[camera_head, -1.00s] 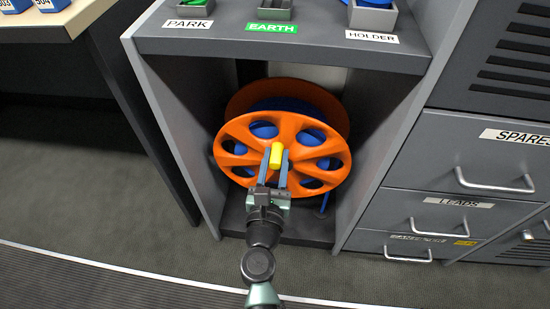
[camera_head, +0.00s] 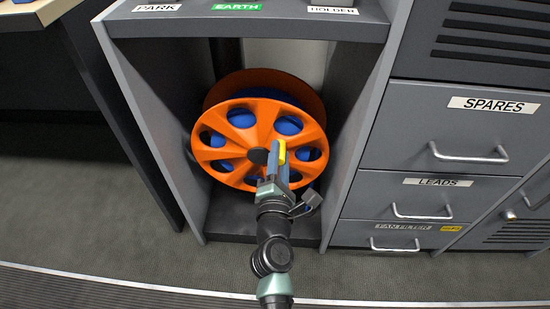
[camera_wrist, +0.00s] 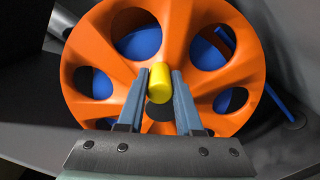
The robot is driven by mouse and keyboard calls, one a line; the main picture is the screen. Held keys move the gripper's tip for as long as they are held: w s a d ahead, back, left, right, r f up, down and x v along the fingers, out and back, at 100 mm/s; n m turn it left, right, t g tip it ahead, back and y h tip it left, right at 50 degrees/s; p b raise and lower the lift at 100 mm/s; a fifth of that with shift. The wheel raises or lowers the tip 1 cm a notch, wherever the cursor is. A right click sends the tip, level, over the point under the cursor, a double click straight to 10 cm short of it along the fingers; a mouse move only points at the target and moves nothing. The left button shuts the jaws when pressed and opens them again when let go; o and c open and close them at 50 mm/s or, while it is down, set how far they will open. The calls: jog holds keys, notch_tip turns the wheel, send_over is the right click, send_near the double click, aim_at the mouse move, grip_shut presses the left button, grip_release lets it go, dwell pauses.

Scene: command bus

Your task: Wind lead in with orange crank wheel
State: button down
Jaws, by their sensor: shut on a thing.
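The orange crank wheel (camera_head: 238,150) is the front face of a reel standing in the open grey cabinet bay. Blue lead (camera_head: 290,125) shows through its round holes. In the wrist view the wheel (camera_wrist: 190,40) fills the upper middle, with a blue length of lead (camera_wrist: 285,95) hanging at the right. A yellow handle (camera_wrist: 160,83) sticks out from the wheel. My gripper (camera_wrist: 157,88) is shut on this handle, one finger on each side. In the head view my gripper (camera_head: 277,160) is right of the wheel's dark hub, and the yellow handle is partly hidden by a finger.
Cabinet side walls (camera_head: 148,125) stand close on both sides of the reel. A shelf (camera_head: 250,27) with PARK, EARTH and HOLDER labels lies above it. Drawers labelled SPARES (camera_head: 470,150) and LEADS (camera_head: 430,198) with protruding handles are at the right. The grey floor (camera_head: 90,215) at the left is clear.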

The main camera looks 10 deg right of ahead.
jog(key=shift+s+d+f+m+b, duration=0.1)
jog(key=shift+d+f+m+b, duration=0.2)
jog(key=shift+m, duration=0.4)
jog(key=shift+s+d+f+m+b, duration=0.15)
jog(key=shift+f+m+b, duration=0.2)
jog(key=shift+f+m, duration=0.25)
jog(key=shift+w+d+f+m+b, duration=0.1)
jog(key=shift+d+f+m+b, duration=0.15)
jog(key=shift+m, duration=0.55)
jog(key=shift+f, duration=0.1)
jog(key=c, duration=0.6)
grip_release()
jog(key=shift+s+a, duration=0.1)
jog(key=shift+b+v, duration=0.35)
jog(key=shift+v, duration=6.1)
